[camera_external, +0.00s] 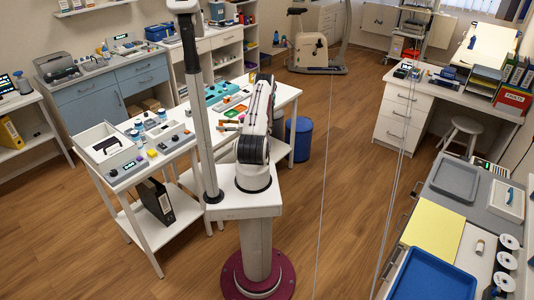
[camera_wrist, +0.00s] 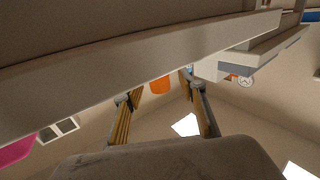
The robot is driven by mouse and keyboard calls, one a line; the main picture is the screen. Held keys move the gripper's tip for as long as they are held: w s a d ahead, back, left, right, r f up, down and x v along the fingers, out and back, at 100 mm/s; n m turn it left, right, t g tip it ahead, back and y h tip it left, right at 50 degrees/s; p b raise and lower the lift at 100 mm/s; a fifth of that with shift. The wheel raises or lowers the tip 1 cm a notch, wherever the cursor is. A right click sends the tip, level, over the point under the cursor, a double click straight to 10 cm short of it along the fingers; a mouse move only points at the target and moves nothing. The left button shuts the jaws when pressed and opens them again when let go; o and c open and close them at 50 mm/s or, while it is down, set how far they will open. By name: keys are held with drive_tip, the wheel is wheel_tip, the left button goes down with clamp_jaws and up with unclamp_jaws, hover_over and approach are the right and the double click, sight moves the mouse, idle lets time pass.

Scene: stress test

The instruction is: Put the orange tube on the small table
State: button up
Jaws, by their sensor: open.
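In the wrist view, my gripper (camera_wrist: 161,82) is open, with its two yellow-padded fingers spread apart. An orange object (camera_wrist: 160,87), possibly the orange tube, shows in the gap between the fingertips; its distance from them is hard to judge. In the external view my arm stands over the white workbench and my gripper cannot be made out. Small coloured items (camera_external: 231,121) lie on the bench beside my arm, too small to tell which is the tube. I cannot tell which surface is the small table.
The white bench (camera_external: 181,153) holds a white box (camera_external: 106,151), control boxes and a teal tray (camera_external: 222,93). A blue bin (camera_external: 299,139) stands on the floor behind my arm. A pale edge (camera_wrist: 130,68) crosses close in the wrist view. The right counter holds trays and spools.

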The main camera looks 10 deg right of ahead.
drive_tip(key=shift+w+a, duration=0.1)
drive_tip(key=shift+a, duration=0.35)
drive_tip(key=c, duration=1.1)
drive_tip(key=shift+r, duration=0.1)
wheel_tip(320, 180, up, 10)
idle(0.4)
idle(0.8)
